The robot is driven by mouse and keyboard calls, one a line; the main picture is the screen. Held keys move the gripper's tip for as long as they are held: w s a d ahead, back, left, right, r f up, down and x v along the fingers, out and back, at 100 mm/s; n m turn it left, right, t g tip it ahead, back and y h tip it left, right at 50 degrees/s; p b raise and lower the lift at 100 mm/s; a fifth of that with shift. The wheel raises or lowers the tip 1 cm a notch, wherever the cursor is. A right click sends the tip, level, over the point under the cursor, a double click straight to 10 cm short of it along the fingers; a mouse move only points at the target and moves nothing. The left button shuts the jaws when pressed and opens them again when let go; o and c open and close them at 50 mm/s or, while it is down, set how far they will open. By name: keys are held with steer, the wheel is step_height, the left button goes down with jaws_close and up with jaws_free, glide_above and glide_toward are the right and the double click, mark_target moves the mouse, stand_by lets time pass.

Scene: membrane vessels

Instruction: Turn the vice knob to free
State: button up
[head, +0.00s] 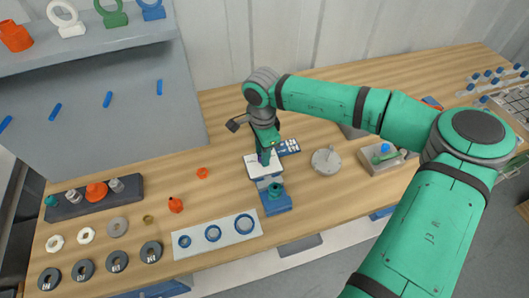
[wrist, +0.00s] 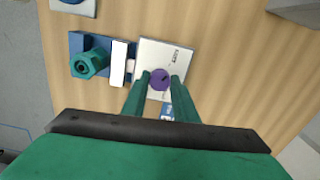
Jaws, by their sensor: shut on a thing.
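The vice knob (wrist: 159,80) is purple and round with a dark mark on its upper right. It sits over a white plate (wrist: 160,52) that bears small dark print, too small to read. My gripper (wrist: 160,84) is shut on the knob, one green finger on each side. In the head view my gripper (head: 266,157) points down over the plate. The vice (wrist: 76,44) is blue with a pale jaw (wrist: 119,64); a teal hexagonal part (wrist: 90,64) with a hole stands at it. The teal part also shows in the head view (head: 275,189).
A round grey disc (head: 326,160) and a grey box with a green handle (head: 382,160) stand to the right. A white strip with blue rings (head: 217,233) lies front left. Several loose rings lie further left.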

steer(key=o, duration=1.1)
steer(key=shift+w+d+r, duration=0.1)
steer(key=shift+w, duration=0.3)
steer(key=shift+c, duration=0.2)
steer(key=shift+d, duration=0.1)
step_height(320, 180, up, 11)
steer(key=shift+f, duration=0.2)
